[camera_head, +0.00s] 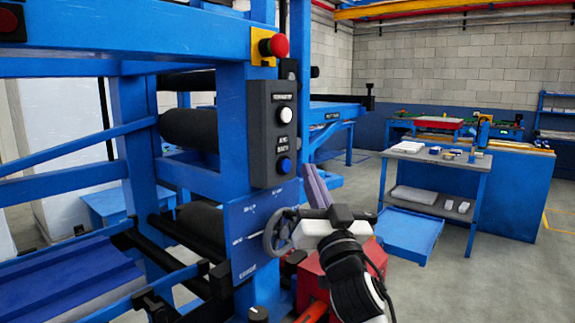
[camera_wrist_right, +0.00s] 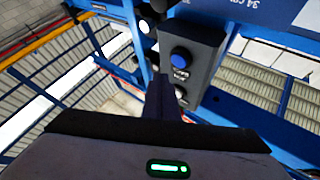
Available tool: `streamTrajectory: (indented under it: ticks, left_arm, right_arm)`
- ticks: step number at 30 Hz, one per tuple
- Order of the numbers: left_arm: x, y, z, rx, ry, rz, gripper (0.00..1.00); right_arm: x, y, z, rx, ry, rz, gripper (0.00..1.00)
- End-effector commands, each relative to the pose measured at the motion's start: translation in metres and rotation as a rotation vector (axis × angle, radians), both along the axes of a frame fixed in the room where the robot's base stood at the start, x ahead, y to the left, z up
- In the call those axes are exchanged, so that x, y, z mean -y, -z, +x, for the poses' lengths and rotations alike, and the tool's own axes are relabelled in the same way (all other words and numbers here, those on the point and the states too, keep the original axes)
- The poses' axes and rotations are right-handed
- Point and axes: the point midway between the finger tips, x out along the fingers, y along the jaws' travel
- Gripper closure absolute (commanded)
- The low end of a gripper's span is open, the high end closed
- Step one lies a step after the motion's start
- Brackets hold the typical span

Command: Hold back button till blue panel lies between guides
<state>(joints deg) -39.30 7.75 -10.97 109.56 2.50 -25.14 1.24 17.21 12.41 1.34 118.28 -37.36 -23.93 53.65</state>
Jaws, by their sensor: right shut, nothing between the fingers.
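The grey control box (camera_head: 272,133) on the blue machine post has a white upper button (camera_head: 284,114) and a blue lower button (camera_head: 285,165), the one labelled back. My right gripper (camera_head: 311,172) is shut and empty, its fingers pointing up just right of the blue button. In the right wrist view the blue button (camera_wrist_right: 181,57) shows beyond the closed fingertips (camera_wrist_right: 160,82), seemingly apart from them. The blue panel (camera_head: 65,272), with a pale edge, lies at lower left in front of the rollers. Dark guide parts (camera_head: 150,302) stand at its right. My left gripper is out of view.
A red emergency stop (camera_head: 275,46) sits above the box. A handwheel (camera_head: 279,231) and a blue marked plate (camera_head: 255,225) are close to my right wrist. Black rollers (camera_head: 188,125) stand left of the post. A grey bench (camera_head: 440,157) stands at the right.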

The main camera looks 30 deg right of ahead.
Motion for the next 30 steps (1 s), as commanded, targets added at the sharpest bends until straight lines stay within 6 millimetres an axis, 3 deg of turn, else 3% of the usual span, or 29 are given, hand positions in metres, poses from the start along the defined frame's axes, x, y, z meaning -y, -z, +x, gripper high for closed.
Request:
streamTrajectory:
  ticks: [10,30]
  left_arm:
    - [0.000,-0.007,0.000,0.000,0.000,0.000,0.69]
    - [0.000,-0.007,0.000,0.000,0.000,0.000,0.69]
  right_arm:
    - [0.011,0.000,-0.027,0.000,-0.001,-0.001,1.00]
    - [0.011,0.000,-0.028,0.000,-0.001,-0.001,1.00]
